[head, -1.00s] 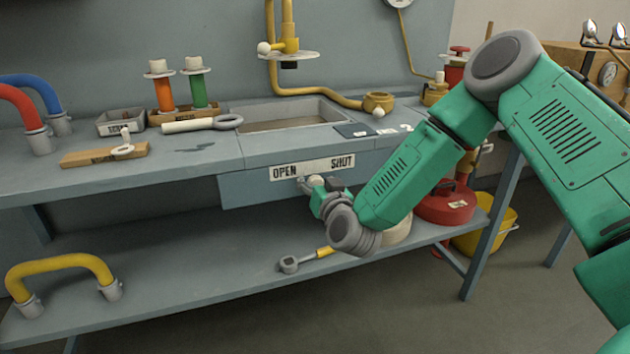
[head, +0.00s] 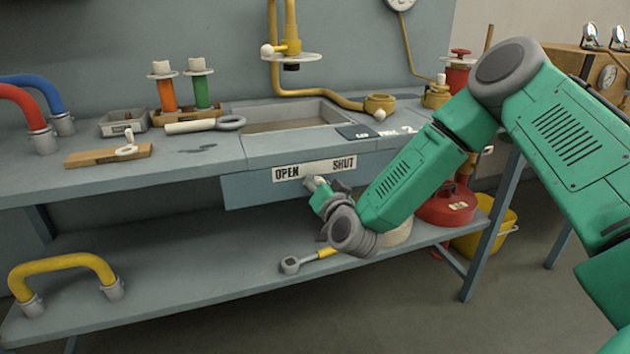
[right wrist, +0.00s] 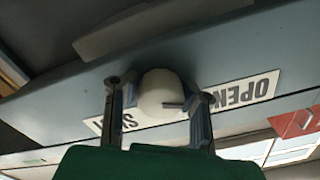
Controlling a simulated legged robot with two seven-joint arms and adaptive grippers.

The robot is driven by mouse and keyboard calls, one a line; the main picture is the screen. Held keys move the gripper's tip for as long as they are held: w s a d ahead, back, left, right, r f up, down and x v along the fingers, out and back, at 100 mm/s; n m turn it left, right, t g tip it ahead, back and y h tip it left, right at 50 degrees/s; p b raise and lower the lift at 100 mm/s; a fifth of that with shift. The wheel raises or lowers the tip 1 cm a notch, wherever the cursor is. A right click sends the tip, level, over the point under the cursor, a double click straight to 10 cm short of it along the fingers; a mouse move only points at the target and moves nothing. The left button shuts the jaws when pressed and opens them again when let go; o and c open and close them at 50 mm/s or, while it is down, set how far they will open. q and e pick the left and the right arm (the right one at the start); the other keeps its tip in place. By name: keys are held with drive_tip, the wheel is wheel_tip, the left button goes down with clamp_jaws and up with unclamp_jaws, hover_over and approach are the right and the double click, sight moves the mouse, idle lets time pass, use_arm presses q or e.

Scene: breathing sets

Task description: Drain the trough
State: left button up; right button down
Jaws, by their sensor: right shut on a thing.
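The trough (head: 290,124) is a shallow grey basin sunk into the bench top, and no water can be made out in it. On the bench front below it is a white label (head: 314,170) reading OPEN at left and SHUT at right. A pale rounded knob (right wrist: 160,92) stands out at the label, covering its middle in the right wrist view. My right gripper (head: 317,184) is at this knob, just under the label in the head view. Its fingers close on the knob from both sides in the right wrist view. My left gripper is out of view.
A yellow tap (head: 291,45) with a round disc hangs above the trough. Orange (head: 166,95) and green (head: 202,92) cylinders stand behind a ringed white bar (head: 205,125). A yellow-handled tool (head: 310,261) lies on the lower shelf. A red round container (head: 447,205) stands right of my forearm.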

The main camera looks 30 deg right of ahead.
drive_tip(key=shift+d+f+m+b, duration=0.1)
drive_tip(key=shift+m+b, duration=0.15)
drive_tip(key=shift+m, duration=1.2)
drive_tip(key=shift+a+f+m+b, duration=0.1)
drive_tip(key=shift+m+b, duration=0.1)
drive_tip(key=shift+m, duration=1.3)
drive_tip(key=shift+d+f+m+b, duration=0.1)
drive_tip(key=shift+m+b, duration=0.15)
drive_tip(key=shift+m, duration=1.2)
drive_tip(key=shift+s, duration=0.1)
drive_tip(key=c, duration=1.4)
unclamp_jaws()
drive_tip(key=shift+o, duration=1.3)
drive_tip(key=shift+d, duration=0.15)
drive_tip(key=shift+s, duration=0.1)
drive_tip(key=v, duration=1.1)
drive_tip(key=shift+s, duration=0.35)
